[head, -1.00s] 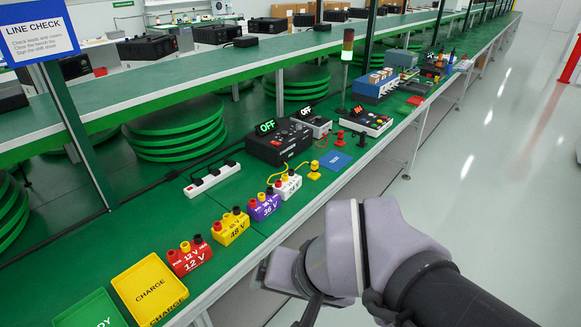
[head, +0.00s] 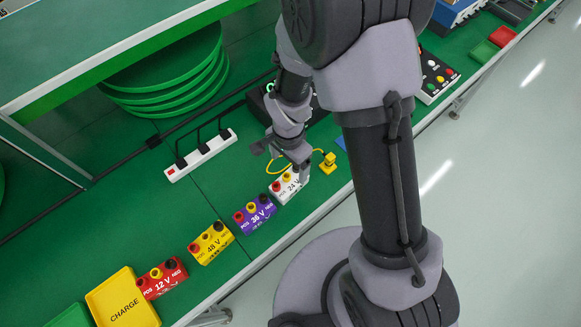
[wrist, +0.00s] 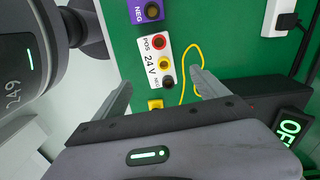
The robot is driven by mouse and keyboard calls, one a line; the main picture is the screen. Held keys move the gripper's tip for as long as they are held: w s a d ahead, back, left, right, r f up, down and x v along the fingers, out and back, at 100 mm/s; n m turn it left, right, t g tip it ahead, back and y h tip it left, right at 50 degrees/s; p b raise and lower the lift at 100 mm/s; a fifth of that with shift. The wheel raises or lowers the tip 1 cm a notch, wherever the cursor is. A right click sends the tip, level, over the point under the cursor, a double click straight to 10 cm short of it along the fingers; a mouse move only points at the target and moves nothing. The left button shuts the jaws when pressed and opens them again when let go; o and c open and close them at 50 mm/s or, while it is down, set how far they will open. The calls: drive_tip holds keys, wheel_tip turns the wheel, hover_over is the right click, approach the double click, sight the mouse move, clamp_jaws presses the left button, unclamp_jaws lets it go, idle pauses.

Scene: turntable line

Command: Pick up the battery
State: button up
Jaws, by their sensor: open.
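Several box batteries stand in a row on the green bench: red 12 V (head: 163,280), yellow 48 V (head: 212,243), purple 36 V (head: 254,215) and white 24 V (head: 289,188). Each has terminals on top. My gripper (head: 284,160) is above the white battery, partly covering its far side in the head view. In the wrist view my gripper (wrist: 160,83) is open and empty. The white battery (wrist: 150,62) shows between and beyond its fingertips, and part of the purple battery (wrist: 147,12) is at the top edge.
A yellow connector (head: 328,164) with a looped yellow cable lies beside the white battery. A white power strip (head: 202,155) is behind the row. The yellow CHARGE tray (head: 122,299) is at front left. A black unit reading OFF (wrist: 289,125) is close by.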

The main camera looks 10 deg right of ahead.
sight(289, 178)
wheel_tip(289, 178, down, 6)
drive_tip(key=shift+f+b, duration=0.1)
drive_tip(key=shift+b, duration=0.55)
wheel_tip(289, 178, down, 5)
drive_tip(key=shift+s+f+b, duration=0.15)
drive_tip(key=shift+f+b, duration=0.05)
drive_tip(key=shift+b, duration=0.85)
drive_tip(key=shift+r, duration=0.15)
drive_tip(key=shift+c, duration=0.4)
clamp_jaws()
